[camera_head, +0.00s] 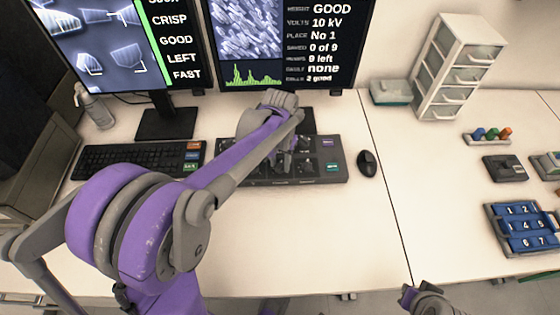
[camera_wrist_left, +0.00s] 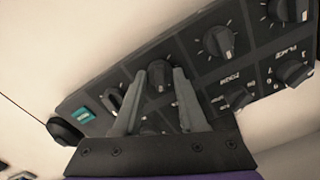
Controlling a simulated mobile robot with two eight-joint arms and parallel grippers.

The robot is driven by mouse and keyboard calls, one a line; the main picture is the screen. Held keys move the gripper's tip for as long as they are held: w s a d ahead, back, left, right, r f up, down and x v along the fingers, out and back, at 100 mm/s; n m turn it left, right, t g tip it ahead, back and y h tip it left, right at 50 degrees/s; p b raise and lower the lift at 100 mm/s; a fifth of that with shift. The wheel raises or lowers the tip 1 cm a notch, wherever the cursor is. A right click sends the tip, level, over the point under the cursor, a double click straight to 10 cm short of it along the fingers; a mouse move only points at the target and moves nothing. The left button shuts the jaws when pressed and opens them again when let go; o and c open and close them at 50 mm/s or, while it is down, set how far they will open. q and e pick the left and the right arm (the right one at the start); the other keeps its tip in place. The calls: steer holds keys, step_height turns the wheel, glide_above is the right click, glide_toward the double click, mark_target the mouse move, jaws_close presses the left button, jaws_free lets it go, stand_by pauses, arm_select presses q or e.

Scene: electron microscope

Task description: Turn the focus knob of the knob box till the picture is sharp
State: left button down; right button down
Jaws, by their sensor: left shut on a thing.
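The dark knob box (camera_head: 330,168) sits on the desk below the right monitor, with several pointer knobs on its top. My left gripper (camera_head: 285,150) reaches over its middle, and my arm hides part of the box. In the left wrist view my left gripper (camera_wrist_left: 160,75) is shut on a black knob (camera_wrist_left: 160,78), one finger on each side. I cannot read that knob's label. The left monitor (camera_head: 105,40) shows angular grey shapes with clear edges, a green bar and the word CRISP. My right gripper (camera_head: 415,298) is at the bottom edge, partly cut off.
A keyboard (camera_head: 125,160) lies left of the box and a mouse (camera_head: 367,163) right of it. The right monitor (camera_head: 290,45) stands behind. A drawer tower (camera_head: 455,75) and a blue numbered tray (camera_head: 523,228) are at the right. The front middle of the desk is clear.

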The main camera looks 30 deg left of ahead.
mark_target(280, 164)
arm_select(q)
steer(key=shift+c, duration=2.4)
jaws_free()
steer(key=shift+r, duration=0.15)
step_height(280, 164, up, 11)
steer(key=p, duration=0.1)
steer(key=shift+f, duration=0.2)
